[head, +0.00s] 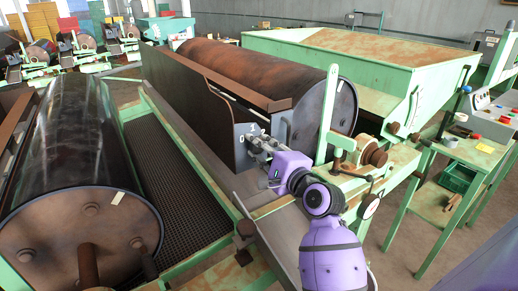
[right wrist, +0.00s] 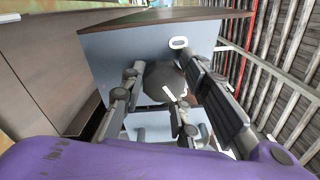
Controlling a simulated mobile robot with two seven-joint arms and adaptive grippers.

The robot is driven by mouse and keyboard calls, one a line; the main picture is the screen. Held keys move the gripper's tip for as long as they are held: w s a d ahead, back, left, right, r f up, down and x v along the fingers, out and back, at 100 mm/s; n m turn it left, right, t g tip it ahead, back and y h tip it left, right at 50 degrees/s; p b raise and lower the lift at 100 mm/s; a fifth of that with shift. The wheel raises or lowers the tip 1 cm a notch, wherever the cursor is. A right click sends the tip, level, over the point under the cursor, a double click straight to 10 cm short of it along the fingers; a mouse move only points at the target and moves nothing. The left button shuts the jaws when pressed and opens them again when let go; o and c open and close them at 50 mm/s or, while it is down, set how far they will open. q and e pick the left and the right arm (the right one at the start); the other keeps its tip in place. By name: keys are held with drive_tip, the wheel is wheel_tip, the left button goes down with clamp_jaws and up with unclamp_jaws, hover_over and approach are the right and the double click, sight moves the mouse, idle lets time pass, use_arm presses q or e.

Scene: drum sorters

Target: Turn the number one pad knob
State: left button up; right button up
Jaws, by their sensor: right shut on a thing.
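The pad knob (right wrist: 163,80) is a dark round knob with a white pointer line, on a pale grey panel (right wrist: 110,58). A white "0" mark is printed above it in the right wrist view. My right gripper (head: 259,142) reaches the panel on the end of the dark trough beside the middle drum. In the right wrist view its fingers (right wrist: 164,88) stand on either side of the knob and are shut on it. In the head view the gripper mostly hides the knob. My left gripper is not in view.
A large rusty drum (head: 250,75) lies behind the panel, and a dark glossy drum (head: 75,140) is at the left. A green table (head: 465,150) with controls is at the right.

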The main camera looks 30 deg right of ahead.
drive_tip(key=shift+f, duration=0.6)
drive_tip(key=o, duration=1)
drive_tip(key=shift+c, duration=0.2)
drive_tip(key=shift+o, duration=0.4)
drive_tip(key=shift+r, duration=0.15)
drive_tip(key=shift+r, duration=0.2)
drive_tip(key=s+d, duration=0.1)
drive_tip(key=s, duration=1.1)
drive_tip(key=shift+d, duration=0.35)
